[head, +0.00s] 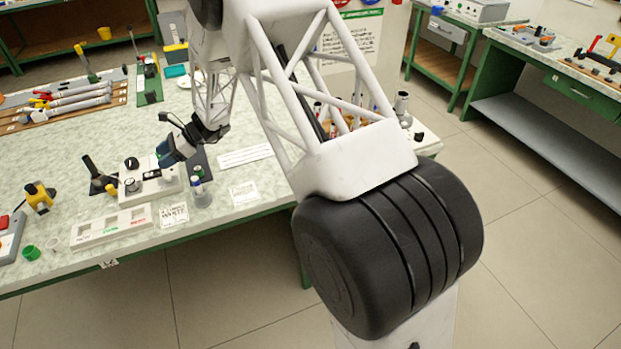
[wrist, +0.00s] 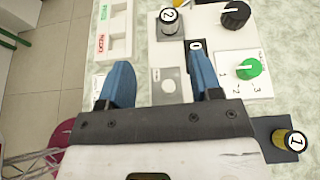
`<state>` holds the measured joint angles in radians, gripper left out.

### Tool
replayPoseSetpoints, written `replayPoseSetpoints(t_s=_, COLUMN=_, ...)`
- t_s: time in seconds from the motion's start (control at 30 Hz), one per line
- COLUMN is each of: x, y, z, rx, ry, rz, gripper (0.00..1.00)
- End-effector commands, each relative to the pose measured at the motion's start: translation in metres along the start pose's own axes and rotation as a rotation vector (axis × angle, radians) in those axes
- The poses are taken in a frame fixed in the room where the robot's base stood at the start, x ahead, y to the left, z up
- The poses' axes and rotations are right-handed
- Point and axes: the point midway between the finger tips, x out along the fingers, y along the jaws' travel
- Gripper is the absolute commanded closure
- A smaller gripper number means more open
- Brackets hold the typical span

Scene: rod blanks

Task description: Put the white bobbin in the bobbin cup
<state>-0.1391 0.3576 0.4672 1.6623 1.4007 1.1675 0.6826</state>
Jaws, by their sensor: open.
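My gripper (head: 168,150) is over the white control box on the bench. In the wrist view its two blue fingers (wrist: 160,86) are spread apart with nothing held between them. A small pale ring-shaped piece (head: 53,244), perhaps the white bobbin, lies near the bench's front left. A green cup-like piece (head: 31,252) stands beside it, apart from my gripper. I cannot tell for sure which thing is the bobbin cup. In the wrist view a grey plate with a pale round spot (wrist: 167,82) shows between the fingers; I cannot tell if the spot is a separate object.
The white control box (wrist: 220,15) carries a black knob (wrist: 235,14) and a green knob (wrist: 249,67). Capped cylinders marked 2 (wrist: 169,20) and 1 (wrist: 291,141) stand near the fingers. A white tray (head: 112,226) lies at the front edge. A yellow-black tool (head: 40,196) stands left.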

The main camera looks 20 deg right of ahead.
Motion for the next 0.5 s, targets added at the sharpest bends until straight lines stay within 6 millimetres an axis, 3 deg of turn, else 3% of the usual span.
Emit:
replayPoseSetpoints(t_s=0.17, x=-0.026, y=0.021, z=0.026, rx=-0.089, ry=0.049, rz=0.024, gripper=0.41)
replayPoseSetpoints(t_s=0.5, x=-0.088, y=0.088, z=0.077, rx=-0.322, ry=0.189, rz=0.101, gripper=0.41)
